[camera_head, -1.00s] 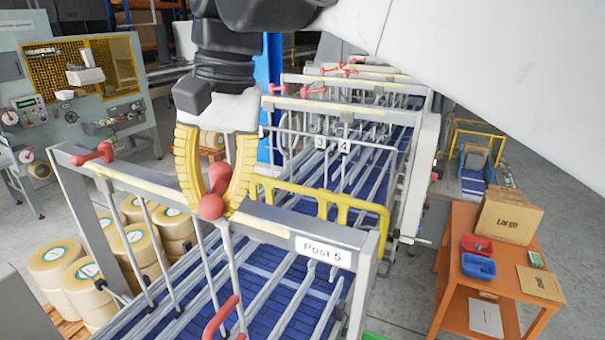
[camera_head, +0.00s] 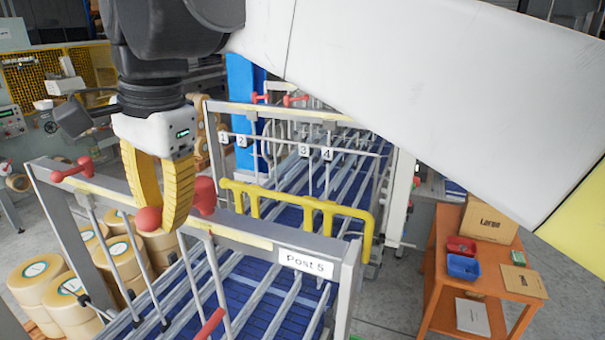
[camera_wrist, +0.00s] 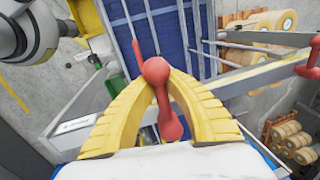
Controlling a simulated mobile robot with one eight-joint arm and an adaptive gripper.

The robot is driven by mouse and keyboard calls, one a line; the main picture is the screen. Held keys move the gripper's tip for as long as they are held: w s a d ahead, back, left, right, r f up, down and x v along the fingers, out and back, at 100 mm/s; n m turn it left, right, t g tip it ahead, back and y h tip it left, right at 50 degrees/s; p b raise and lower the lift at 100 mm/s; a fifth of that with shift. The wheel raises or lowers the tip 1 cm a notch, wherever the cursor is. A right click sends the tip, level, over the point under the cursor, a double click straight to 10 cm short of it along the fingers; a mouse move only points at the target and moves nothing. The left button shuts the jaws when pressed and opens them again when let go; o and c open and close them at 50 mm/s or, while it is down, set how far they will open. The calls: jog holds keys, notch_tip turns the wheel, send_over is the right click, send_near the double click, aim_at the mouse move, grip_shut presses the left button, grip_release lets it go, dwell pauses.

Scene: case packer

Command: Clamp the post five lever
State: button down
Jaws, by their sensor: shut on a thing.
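The Post 5 frame, with its white label (camera_head: 305,263), crosses the conveyor in the foreground. Its red lever has a round ball end (camera_head: 149,219) and a thicker red hub (camera_head: 203,196) on the crossbar. My gripper (camera_head: 160,222) has its yellow fingers shut on this lever near the ball, which now points left along the bar. Part of the lever is hidden behind a finger. In the wrist view, the ball (camera_wrist: 156,70) sits at the fingertips and the lever runs back between the fingers. A second red lever (camera_head: 72,170) sits at the crossbar's left end.
A yellow rail (camera_head: 297,199) stands just behind the crossbar. More posts with red levers (camera_head: 295,100) stand farther back over the blue conveyor (camera_head: 255,285). Tape rolls (camera_head: 45,280) are stacked at left. An orange table (camera_head: 440,290) with a carton (camera_head: 490,218) is at right.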

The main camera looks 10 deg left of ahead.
jog(key=shift+a+r, duration=0.15)
jog(key=c, duration=1.4)
grip_release()
jog(key=shift+s, duration=0.15)
jog(key=shift+s+a, duration=0.1)
jog(key=shift+s, duration=0.2)
jog(key=shift+w, duration=0.2)
jog(key=shift+w+d+r, duration=0.1)
jog(key=shift+d+r, duration=0.1)
jog(key=shift+r, duration=0.15)
jog(key=r, duration=0.3)
jog(key=s+d+r, duration=0.1)
jog(key=r, duration=0.7)
jog(key=shift+s+d, duration=0.2)
jog(key=shift+d, duration=0.2)
